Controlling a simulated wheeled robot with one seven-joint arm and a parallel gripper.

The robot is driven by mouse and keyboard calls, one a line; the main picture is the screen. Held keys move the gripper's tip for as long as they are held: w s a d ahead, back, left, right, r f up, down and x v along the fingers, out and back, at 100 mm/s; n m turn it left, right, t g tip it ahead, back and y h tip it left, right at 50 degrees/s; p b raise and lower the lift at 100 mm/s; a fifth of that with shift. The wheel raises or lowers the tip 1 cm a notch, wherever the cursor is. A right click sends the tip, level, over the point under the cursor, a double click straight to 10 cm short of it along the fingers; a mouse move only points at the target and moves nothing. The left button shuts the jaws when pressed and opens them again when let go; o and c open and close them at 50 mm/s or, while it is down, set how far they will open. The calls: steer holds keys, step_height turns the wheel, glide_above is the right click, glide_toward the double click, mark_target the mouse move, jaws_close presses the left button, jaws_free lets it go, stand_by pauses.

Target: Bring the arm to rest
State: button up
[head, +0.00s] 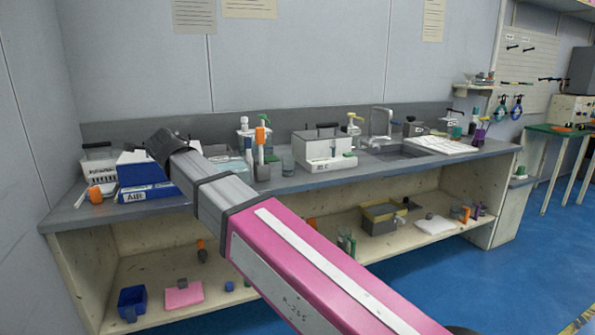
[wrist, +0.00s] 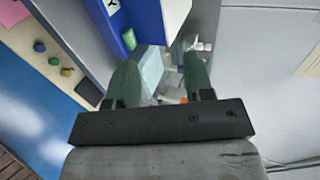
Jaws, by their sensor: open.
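My arm reaches from the lower right of the head view up to the left part of the grey workbench (head: 300,184). Its end is over the bench, by a blue and white box (head: 140,193). In the wrist view my gripper (wrist: 158,85) shows two green fingers spread apart. No object is held between them. Past the fingertips lie a pale blue flat item (wrist: 152,70) and small clear and white items, partly blurred. A blue edge of a box (wrist: 118,28) is close to the left finger.
A white box (head: 325,150), several bottles and a sink tap (head: 380,122) stand along the bench. A lower shelf (head: 135,265) holds a blue bin (head: 132,299) and a pink pad (head: 184,295). The blue floor (head: 540,250) at the right is clear.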

steer(key=w+d+f+n+g+h, duration=0.3)
steer(key=w+d+f, duration=0.1)
steer(key=d+f, duration=1.1)
steer(key=w+d+f+n+g+h, duration=0.2)
steer(key=w+d+f+n, duration=0.1)
steer(key=d+f, duration=1.1)
steer(key=s+d+f+n+g, duration=0.2)
steer(key=s+d+f, duration=0.3)
steer(key=d, duration=0.5)
steer(key=s+d+f+n+g, duration=0.3)
steer(key=d+f, duration=0.4)
steer(key=d, duration=0.3)
steer(key=s+d+f+n+g, duration=0.2)
steer(key=s+d+f, duration=0.4)
steer(key=d, duration=0.4)
steer(key=shift+s+f+n+g, duration=0.3)
steer(key=shift+s+f, duration=0.05)
steer(key=shift+f, duration=0.1)
steer(key=shift+c, duration=0.5)
steer(key=shift+a, duration=0.2)
